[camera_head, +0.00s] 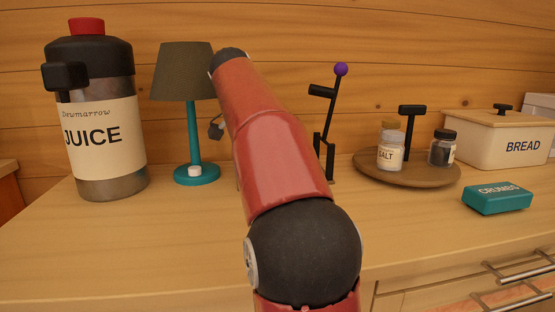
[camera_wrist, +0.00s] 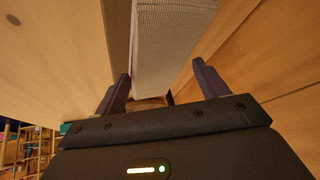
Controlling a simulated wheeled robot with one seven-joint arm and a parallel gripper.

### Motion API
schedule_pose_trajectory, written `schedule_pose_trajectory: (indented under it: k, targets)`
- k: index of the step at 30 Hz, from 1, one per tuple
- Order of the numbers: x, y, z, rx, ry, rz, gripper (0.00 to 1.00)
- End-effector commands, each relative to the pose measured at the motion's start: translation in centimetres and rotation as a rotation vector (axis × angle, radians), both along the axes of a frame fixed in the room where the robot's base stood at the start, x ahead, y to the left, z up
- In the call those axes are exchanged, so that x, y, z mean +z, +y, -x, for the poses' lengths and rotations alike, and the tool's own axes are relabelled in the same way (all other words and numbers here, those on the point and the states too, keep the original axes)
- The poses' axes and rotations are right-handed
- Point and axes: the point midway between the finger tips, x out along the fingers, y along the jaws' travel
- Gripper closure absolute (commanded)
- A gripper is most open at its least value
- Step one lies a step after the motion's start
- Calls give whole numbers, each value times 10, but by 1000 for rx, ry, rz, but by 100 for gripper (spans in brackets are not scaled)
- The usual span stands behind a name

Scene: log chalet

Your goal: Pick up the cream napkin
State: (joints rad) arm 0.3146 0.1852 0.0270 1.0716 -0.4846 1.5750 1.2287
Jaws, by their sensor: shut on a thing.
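The cream napkin (camera_wrist: 172,45) shows in the wrist view as a pale, woven-textured, straight-edged piece running from the top edge down between my fingers. My gripper (camera_wrist: 161,72) is shut on it, with one dark finger at each side. The napkin's far end is cut off by the top of the picture. In the head view my red arm reaches over the counter and hides the area behind it; neither the napkin nor my fingers can be made out there.
The counter (camera_head: 95,240) holds a juice dispenser (camera_head: 103,125), a teal lamp (camera_head: 193,130), a black lever with a purple knob (camera_head: 341,69), a round wooden tray (camera_head: 405,179) with jars, a bread box (camera_head: 500,145) and a teal crumbs box (camera_head: 497,198). Drawer handles (camera_head: 525,270) show lower right. The counter's front left is clear.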

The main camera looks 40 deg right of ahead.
Motion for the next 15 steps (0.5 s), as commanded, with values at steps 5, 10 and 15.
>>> schedule_pose_trajectory:
  k: [5,10,15]
  targets:
    - [0,0,0,0,0,0,49]
    - [1,0,0,1,1,0,49]
    - [12,0,-1,1,0,0,64]
